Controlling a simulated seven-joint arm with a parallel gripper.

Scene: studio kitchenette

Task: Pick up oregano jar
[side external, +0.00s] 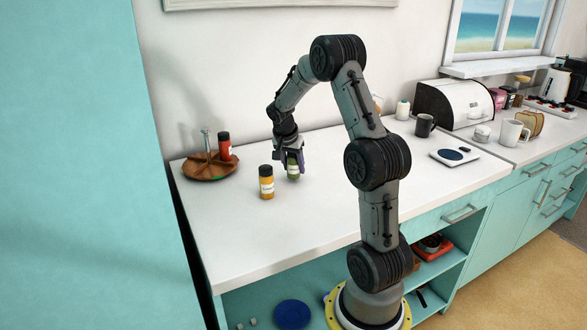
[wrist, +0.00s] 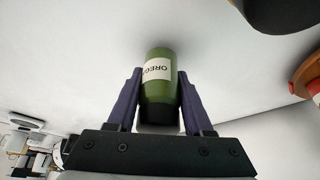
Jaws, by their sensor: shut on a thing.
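The oregano jar (wrist: 160,92) is green with a white label, and part of its name is readable in the wrist view. It sits between the two purple fingers of my gripper (wrist: 159,95), which are shut on its sides. In the side external view my gripper (side external: 291,160) points down at the counter, with the green oregano jar (side external: 293,170) partly hidden by the fingers. The jar is upright at or just above the counter; I cannot tell whether its base touches.
A yellow jar with a black lid (side external: 266,182) stands close to the left of my gripper. A brown round tray (side external: 203,176) holds a red jar (side external: 224,146) at the counter's left. A white scale (side external: 454,156), dark mug (side external: 424,125) and bread box (side external: 453,103) stand right. The front counter is clear.

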